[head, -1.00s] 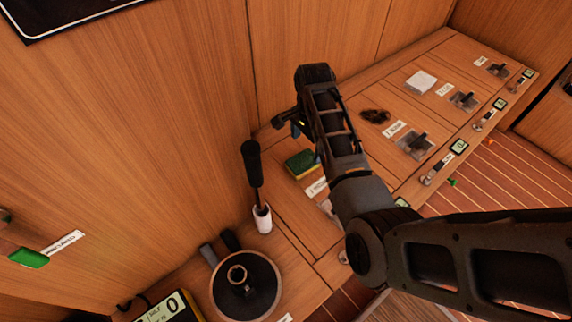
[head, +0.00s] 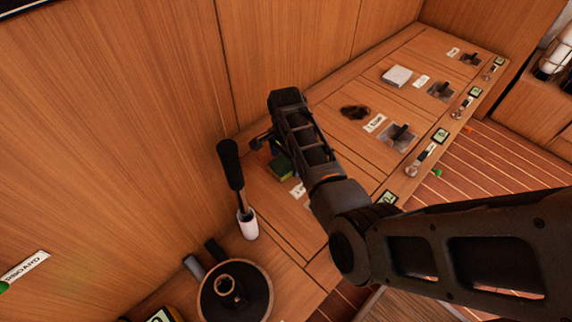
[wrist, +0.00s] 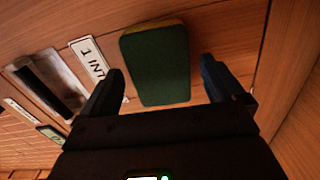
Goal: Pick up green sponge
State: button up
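The green sponge (wrist: 157,68) has a dark green top and a thin yellow layer. In the wrist view it lies flat on the wooden counter, ahead of and between the two fingers. My gripper (wrist: 165,85) is open and empty, with its fingers apart on either side of the sponge's near end. In the head view the sponge (head: 282,168) is partly covered by my arm, and my gripper (head: 268,142) is near it, mostly hidden behind the wrist.
A white holder with a black-handled tool (head: 247,222) and a round dark dish (head: 235,292) stand left of my arm. A wooden wall rises behind.

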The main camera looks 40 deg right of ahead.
aim_at(286, 161)
jog(key=c, duration=1)
notch_tip(286, 161, up, 4)
jog(key=shift+r+p, duration=0.1)
jog(key=shift+p, duration=0.8)
jog(key=s+d+r+p, duration=0.1)
jog(key=s+d+r, duration=0.1)
jog(key=d, duration=0.1)
jog(key=s+d+r+p, duration=0.1)
jog(key=s+d+r, duration=0.1)
jog(key=s, duration=0.1)
jog(key=s+d+r+p, duration=0.1)
jog(key=s+d+r, duration=0.1)
jog(key=s+d, duration=0.1)
jog(key=shift+d+r, duration=0.3)
jog(key=shift+r, duration=0.1)
